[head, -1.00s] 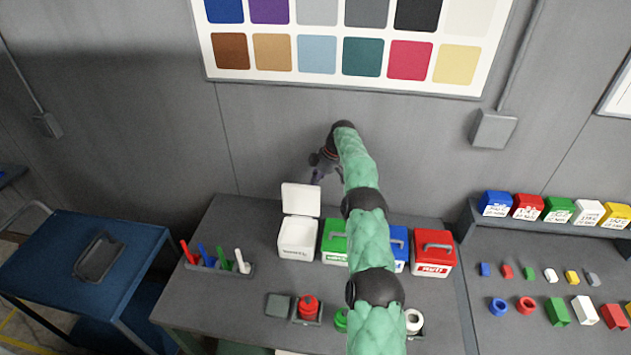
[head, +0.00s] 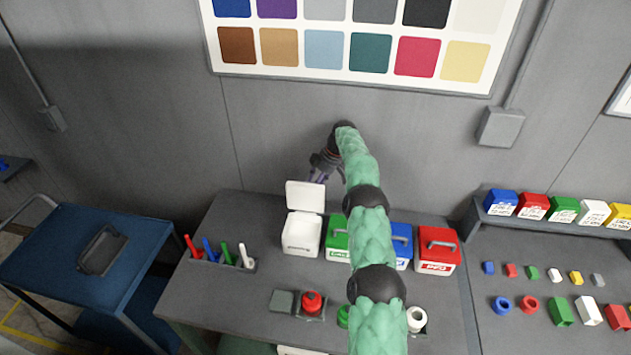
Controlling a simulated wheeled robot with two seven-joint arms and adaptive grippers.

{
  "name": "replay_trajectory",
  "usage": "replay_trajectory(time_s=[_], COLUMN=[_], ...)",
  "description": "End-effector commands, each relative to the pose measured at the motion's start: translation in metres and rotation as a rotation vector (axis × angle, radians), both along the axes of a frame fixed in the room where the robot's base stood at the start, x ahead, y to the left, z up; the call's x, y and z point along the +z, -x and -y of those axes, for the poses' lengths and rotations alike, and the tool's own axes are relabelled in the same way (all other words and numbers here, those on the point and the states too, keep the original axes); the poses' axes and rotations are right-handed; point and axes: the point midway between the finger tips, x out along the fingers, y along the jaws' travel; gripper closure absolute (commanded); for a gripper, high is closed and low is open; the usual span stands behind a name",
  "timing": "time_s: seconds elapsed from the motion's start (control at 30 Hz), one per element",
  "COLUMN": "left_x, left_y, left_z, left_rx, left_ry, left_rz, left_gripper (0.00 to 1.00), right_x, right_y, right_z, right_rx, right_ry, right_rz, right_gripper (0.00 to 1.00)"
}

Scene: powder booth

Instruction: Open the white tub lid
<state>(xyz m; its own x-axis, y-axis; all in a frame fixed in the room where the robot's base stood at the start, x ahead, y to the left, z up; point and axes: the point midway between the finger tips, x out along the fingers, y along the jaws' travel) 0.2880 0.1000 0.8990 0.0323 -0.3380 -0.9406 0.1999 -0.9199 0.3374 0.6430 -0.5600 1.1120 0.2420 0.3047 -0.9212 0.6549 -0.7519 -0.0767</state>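The white tub (head: 301,235) stands on the grey bench near its back edge, left in the row of tubs. Its white lid (head: 305,197) stands up, hinged open at the back, and the tub's inside shows. My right gripper (head: 320,174) is above and just behind the raised lid, near the wall, at the end of my green-sleeved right arm. Its fingers are small and partly overlapped, so I cannot tell whether they are apart or closed. I see nothing held in it. My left gripper is not in view.
A green tub (head: 337,240), a blue tub (head: 402,247) and a red tub (head: 437,251) stand to the right, partly behind my arm. A marker holder (head: 222,261) is to the left. A blue cart (head: 75,262) stands further left.

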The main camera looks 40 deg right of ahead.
Motion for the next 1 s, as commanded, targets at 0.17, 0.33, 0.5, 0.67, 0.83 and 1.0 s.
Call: replay_trajectory(time_s=[0.17, 0.33, 0.5, 0.67, 0.83, 1.0], left_x=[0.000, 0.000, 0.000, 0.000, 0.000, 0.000], left_y=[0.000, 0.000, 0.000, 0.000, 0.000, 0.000], left_z=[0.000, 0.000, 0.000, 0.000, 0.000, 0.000], left_rx=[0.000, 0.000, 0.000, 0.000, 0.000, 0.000], left_ry=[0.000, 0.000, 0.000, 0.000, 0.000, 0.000], left_rz=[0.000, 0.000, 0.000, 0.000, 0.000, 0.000], left_gripper=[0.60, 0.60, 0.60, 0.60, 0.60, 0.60], right_x=[0.029, 0.054, 0.066, 0.068, 0.069, 0.069], right_y=[0.010, 0.013, 0.015, 0.015, 0.015, 0.015], right_z=[0.015, 0.019, 0.020, 0.020, 0.020, 0.020], right_rx=[-0.007, -0.005, -0.002, -0.001, -0.002, -0.001], right_ry=[0.014, 0.012, 0.009, 0.008, 0.008, 0.009], right_rz=[-0.001, 0.004, 0.003, 0.004, 0.006, 0.006], right_gripper=[0.63, 0.63, 0.63, 0.63, 0.63, 0.63])
